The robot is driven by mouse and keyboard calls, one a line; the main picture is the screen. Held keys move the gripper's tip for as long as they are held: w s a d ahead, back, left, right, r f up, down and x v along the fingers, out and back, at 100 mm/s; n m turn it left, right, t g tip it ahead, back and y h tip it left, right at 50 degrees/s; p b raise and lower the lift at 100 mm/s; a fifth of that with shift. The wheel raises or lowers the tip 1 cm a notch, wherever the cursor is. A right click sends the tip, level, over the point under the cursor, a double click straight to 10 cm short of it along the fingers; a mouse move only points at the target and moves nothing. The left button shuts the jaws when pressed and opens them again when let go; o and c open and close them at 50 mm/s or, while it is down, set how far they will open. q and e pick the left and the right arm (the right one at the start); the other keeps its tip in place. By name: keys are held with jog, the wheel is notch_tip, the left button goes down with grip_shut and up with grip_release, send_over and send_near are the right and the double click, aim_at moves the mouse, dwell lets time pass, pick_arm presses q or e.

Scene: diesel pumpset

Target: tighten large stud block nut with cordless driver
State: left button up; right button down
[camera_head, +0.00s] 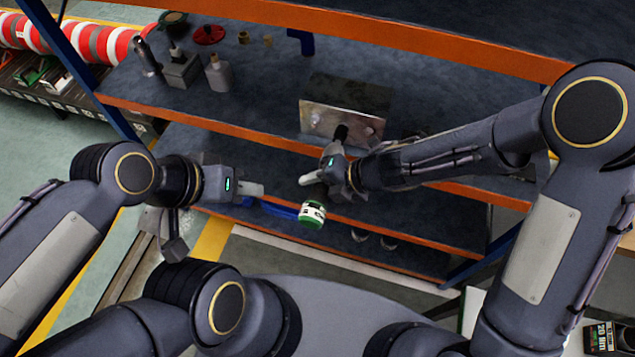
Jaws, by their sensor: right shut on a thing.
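The stud block (318,121), a dark-topped block with a worn metal front face, stands on the upper shelf near its front edge. My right gripper (322,180) is shut on the cordless driver (313,214), in front of the block. The driver's green and white base hangs below the gripper, and its dark nose points up at the block's front face. The nose overlaps the face in the picture; I cannot tell whether it touches. The large nut is hidden or too small to tell. My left gripper (258,190) is left of the driver, seen edge-on, with nothing visible in it.
The blue shelf unit has orange front beams (225,128). A bottle (218,75), a grey vise-like tool (180,70) and a red round part (209,34) stand at the upper left. A blue item (270,209) lies on the lower shelf. Red and white rolls (70,38) lie far left.

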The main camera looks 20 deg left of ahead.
jog(key=shift+w+r+p, duration=0.15)
jog(key=shift+w+p, duration=0.4)
jog(key=shift+w, duration=0.2)
dwell(1.4)
jog(key=shift+s, duration=0.1)
dwell(0.8)
